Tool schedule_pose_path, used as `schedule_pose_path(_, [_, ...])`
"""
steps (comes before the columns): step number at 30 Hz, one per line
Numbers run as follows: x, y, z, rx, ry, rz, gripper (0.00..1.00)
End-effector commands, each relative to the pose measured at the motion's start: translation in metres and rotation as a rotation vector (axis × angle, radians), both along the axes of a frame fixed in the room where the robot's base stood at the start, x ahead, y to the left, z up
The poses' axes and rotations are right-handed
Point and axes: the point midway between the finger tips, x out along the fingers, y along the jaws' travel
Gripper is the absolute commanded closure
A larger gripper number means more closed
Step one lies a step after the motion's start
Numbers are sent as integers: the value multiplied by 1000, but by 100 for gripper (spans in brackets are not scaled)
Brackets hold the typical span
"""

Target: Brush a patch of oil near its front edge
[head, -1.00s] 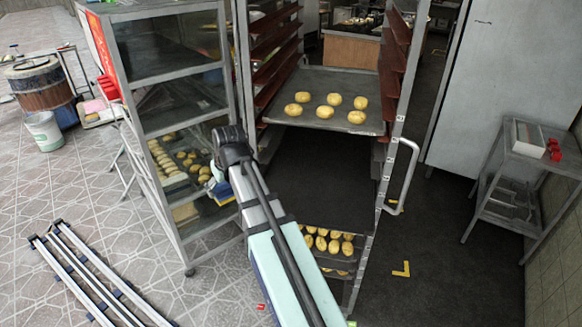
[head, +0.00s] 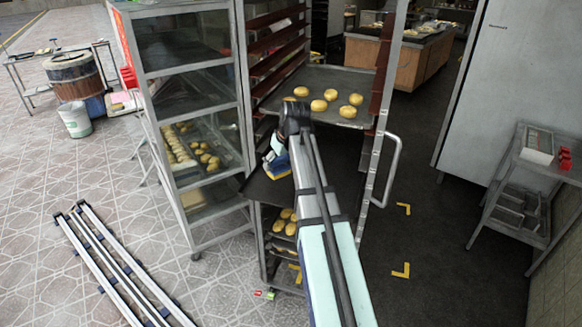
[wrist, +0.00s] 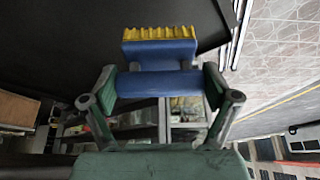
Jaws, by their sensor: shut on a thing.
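My gripper (wrist: 160,84) is shut on a blue brush (wrist: 158,52) with yellow bristles. In the wrist view the bristles point away from the fingers, against a wide dark tray (wrist: 60,45), near the tray's edge at the right. In the head view the brush (head: 278,163) is at the left part of the dark tray (head: 262,192) in the rack, below the tray of buns. I cannot tell whether the bristles touch the tray. No oil patch can be made out on the dark surface. My arm covers part of the tray.
A tray of yellow buns (head: 300,80) sits above in the rack, and more buns (head: 286,222) sit below. A glass-sided cabinet (head: 190,105) stands close at the left. The rack's handle (head: 391,170) sticks out at the right.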

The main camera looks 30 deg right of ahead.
Motion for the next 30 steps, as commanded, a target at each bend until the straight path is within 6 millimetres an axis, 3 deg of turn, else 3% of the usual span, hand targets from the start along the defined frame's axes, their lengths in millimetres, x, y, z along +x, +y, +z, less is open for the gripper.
schedule_pose_path(8, [0,0,-12,0,0,0,41])
schedule_pose_path(21, [0,0,-52,0,0,0,41])
schedule_pose_path(30, [0,0,-60,-1,-1,0,41])
